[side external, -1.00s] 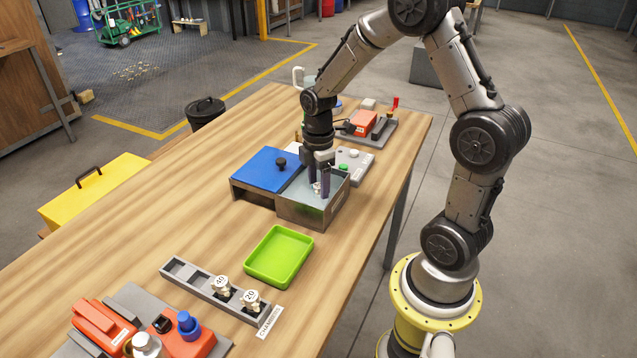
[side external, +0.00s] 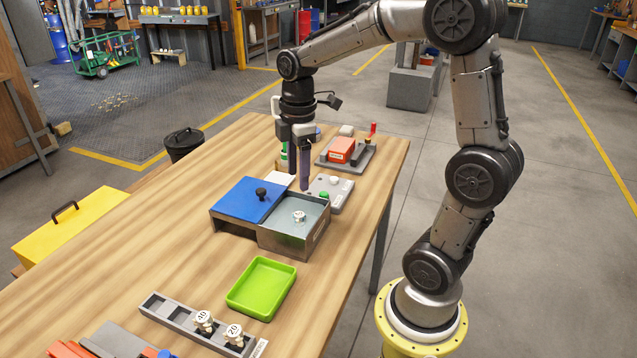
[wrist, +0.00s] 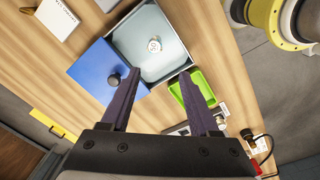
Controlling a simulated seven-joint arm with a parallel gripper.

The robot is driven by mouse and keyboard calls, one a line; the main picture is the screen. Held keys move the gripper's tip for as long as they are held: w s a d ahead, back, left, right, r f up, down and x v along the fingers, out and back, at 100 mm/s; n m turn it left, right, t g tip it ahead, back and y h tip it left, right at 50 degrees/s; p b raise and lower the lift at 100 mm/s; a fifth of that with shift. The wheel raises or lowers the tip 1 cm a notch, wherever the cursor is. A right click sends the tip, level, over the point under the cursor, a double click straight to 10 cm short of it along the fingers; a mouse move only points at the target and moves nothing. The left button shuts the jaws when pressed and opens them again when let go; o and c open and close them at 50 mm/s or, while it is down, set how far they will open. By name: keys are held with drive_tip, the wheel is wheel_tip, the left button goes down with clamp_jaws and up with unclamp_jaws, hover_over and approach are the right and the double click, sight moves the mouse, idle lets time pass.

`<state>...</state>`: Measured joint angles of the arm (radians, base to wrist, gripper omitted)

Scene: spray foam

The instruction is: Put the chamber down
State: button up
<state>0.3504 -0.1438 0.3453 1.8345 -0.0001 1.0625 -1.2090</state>
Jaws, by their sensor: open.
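A small pale chamber (side external: 299,216) with a marked top stands in the open metal basin (side external: 285,240), beside its blue lid (side external: 248,200). The wrist view also shows the chamber (wrist: 154,46), on the pale basin floor. My gripper (side external: 298,180) is above and behind the basin, its purple fingers apart with nothing between them. The spread fingers (wrist: 162,76) also show in the wrist view, clear of the chamber. Two more chambers, marked 40 (side external: 203,320) and 20 (side external: 234,334), stand in the grey rack (side external: 160,309).
A green tray (side external: 262,287) lies between basin and rack. A grey button panel (side external: 331,192) and a red device (side external: 341,150) stand behind the basin. A black knob (side external: 261,193) sticks up from the blue lid.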

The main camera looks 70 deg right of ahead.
drive_tip(key=s+a+r+m+t, duration=0.2)
drive_tip(key=s+a+m, duration=0.3)
drive_tip(key=s, duration=0.2)
drive_tip(key=s+a+r+m+t, duration=0.1)
drive_tip(key=s+a+m+t, duration=0.2)
drive_tip(key=s+a, duration=0.3)
drive_tip(key=shift+s+r+m, duration=0.35)
drive_tip(key=shift+r+m, duration=0.05)
drive_tip(key=shift+m, duration=0.5)
